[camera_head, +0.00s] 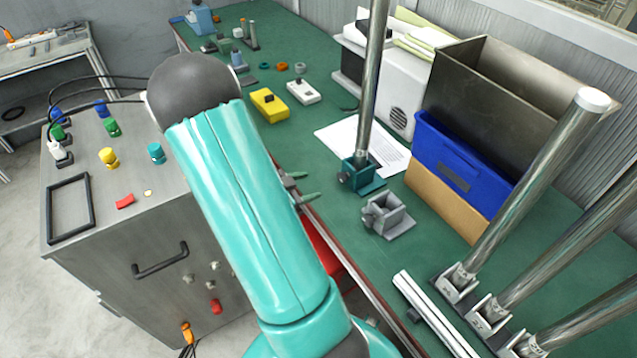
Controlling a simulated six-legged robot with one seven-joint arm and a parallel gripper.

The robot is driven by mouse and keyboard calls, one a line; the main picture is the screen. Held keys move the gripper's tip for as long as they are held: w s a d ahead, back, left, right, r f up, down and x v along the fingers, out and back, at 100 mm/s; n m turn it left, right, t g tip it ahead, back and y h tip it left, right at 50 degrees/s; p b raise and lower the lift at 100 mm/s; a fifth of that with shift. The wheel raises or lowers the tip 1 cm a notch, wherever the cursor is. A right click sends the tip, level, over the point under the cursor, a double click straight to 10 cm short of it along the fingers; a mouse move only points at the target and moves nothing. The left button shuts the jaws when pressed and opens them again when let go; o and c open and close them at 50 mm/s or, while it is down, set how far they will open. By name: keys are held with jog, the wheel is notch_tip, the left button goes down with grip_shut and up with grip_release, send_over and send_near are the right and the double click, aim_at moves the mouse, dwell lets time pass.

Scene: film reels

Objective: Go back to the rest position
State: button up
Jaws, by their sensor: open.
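My gripper (302,188) shows only in part, just right of my teal arm. Two slim dark green fingertips stick out from behind the arm, apart from each other, with nothing seen between them. The rest of the gripper is hidden by the arm. The fingertips appear over the near left edge of the green worktable (305,140). My arm reaches up from the bottom middle of the picture, with its dark rounded joint at the upper left end.
A grey cabinet (145,235) with coloured plugs stands left of my arm. A metal pole stands in a teal holder (362,178); an empty grey holder (387,215) is near it. A blue bin (460,160) and several leaning poles (535,185) fill the right.

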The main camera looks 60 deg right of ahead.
jog(key=shift+w+a+r, duration=0.15)
jog(key=shift+a+r, duration=0.05)
jog(key=shift+a, duration=0.2)
dwell(0.4)
